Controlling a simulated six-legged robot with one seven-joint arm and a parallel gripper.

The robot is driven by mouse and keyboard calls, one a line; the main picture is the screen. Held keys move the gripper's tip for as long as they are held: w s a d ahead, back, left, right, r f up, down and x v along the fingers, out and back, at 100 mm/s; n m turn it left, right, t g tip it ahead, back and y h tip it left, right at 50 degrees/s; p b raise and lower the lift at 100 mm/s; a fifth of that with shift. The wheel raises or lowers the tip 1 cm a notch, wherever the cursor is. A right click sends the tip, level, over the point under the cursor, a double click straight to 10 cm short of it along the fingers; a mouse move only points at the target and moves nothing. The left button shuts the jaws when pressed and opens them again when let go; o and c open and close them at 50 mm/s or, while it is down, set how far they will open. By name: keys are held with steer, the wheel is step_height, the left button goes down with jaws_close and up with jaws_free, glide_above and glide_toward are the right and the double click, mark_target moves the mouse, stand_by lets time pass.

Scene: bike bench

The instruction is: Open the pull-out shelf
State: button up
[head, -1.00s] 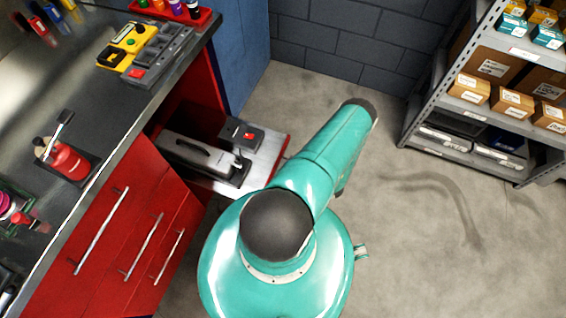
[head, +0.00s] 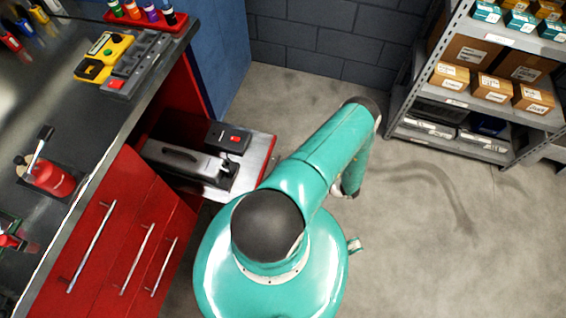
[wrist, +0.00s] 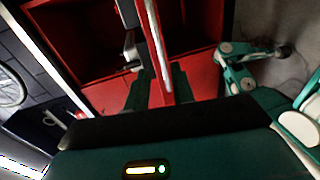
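The pull-out shelf (head: 262,159) stands partly out of the red cabinet, on the left of the head view. It is a light metal plate bearing a long grey machine and a dark box with a red mark. In the wrist view the shelf (wrist: 153,35) shows edge-on as a narrow red and pale strip. My gripper (wrist: 160,80) has its two dark fingers close on either side of this strip and looks shut on the shelf's edge; finger contact is hard to see. In the head view my gripper is hidden behind my arm.
The red cabinet (head: 110,235) has several drawers with bar handles under a dark worktop (head: 75,125) carrying tools. A grey rack (head: 450,98) with boxes stands at the back right. The floor (head: 430,240) between is clear.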

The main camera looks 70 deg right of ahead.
steer(key=s, duration=0.3)
steer(key=shift+s+r, duration=0.35)
steer(key=shift+s, duration=0.05)
